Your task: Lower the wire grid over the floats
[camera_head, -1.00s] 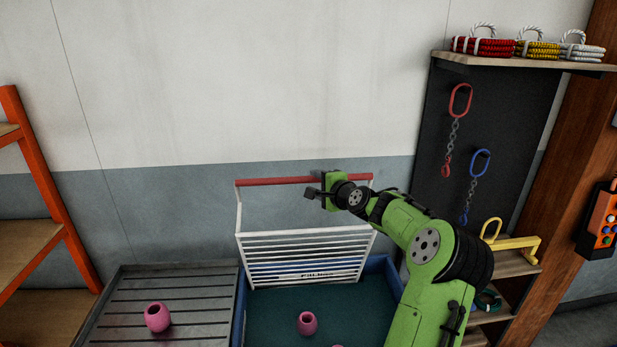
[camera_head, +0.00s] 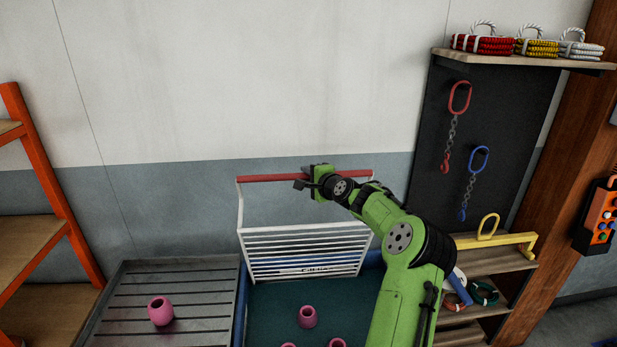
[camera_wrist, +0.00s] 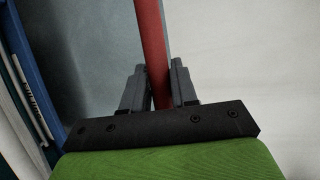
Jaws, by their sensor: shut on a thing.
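The white wire grid (camera_head: 300,252) stands raised and tilted at the back of the blue-walled tank (camera_head: 240,310). Its red handle bar (camera_head: 262,178) runs along the top. In the wrist view the red bar (camera_wrist: 151,45) passes between the two dark fingers of my gripper (camera_wrist: 158,85). Several pink floats (camera_head: 307,316) are in the tank in front of the grid, some cut off by the lower picture edge. Another pink float (camera_head: 160,310) sits outside on the slatted grey surface.
The slatted grey tray (camera_head: 190,285) lies left of the tank. An orange-framed shelf (camera_head: 45,190) stands at far left. At right are a black panel (camera_head: 500,130) with hanging chains, a yellow bar (camera_head: 490,242) and wooden shelves (camera_head: 495,262).

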